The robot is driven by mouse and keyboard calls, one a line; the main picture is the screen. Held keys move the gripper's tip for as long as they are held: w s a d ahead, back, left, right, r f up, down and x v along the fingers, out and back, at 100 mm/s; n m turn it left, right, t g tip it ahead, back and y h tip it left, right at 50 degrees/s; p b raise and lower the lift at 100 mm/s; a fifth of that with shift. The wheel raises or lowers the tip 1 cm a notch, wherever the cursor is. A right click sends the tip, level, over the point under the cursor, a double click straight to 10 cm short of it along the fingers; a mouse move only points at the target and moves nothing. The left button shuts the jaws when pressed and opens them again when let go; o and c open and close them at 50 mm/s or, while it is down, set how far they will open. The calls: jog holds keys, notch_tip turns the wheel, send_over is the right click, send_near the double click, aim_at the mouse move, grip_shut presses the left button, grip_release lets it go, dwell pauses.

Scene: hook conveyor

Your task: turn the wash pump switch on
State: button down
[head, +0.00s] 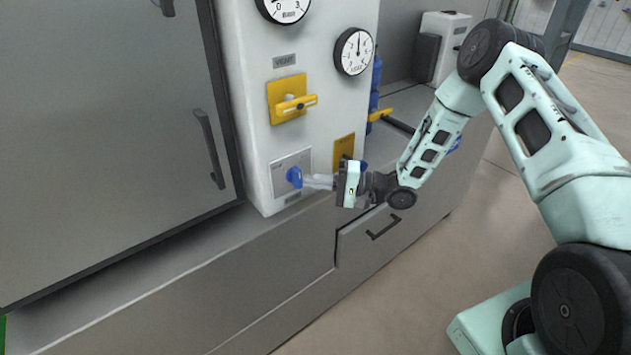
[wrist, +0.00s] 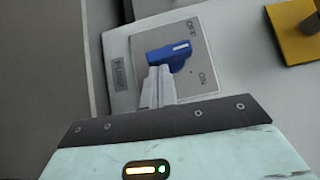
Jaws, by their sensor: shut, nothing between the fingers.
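The switch is a blue handle (head: 294,177) on a grey square plate (head: 278,183), low on the white panel. In the wrist view the blue handle (wrist: 170,55) has a white mark near its right end. That end lies between the printed OFF above and ON below, and looks nearer OFF. A small label (wrist: 121,75) beside the plate is too blurred to read surely. My gripper (head: 304,181) is shut and empty. In the wrist view its fingertips (wrist: 161,70) are at the lower side of the handle and hide part of it; I cannot tell whether they touch.
A yellow lever on a yellow plate (head: 287,101) sits above the switch. Another yellow plate (head: 344,150) is just right of it, near my wrist. Two round gauges are higher up, one of them a white dial (head: 353,52). A grey ledge (head: 160,270) runs below.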

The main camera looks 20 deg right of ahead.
aim_at(299, 187)
jog(key=m+t+y+b, duration=0.1)
jog(key=m+b, duration=0.1)
jog(key=a+f+m+t+y+b, duration=0.1)
jog(key=m+t+b, duration=0.1)
jog(key=m, duration=0.1)
jog(key=a+f+m+t+y+b, duration=0.1)
jog(key=m+t+b, duration=0.1)
jog(key=b, duration=0.1)
jog(key=shift+s+f+m, duration=0.15)
jog(key=shift+s+m, duration=0.15)
jog(key=shift+s, duration=0.05)
jog(key=shift+a, duration=0.1)
jog(key=shift+b, duration=0.3)
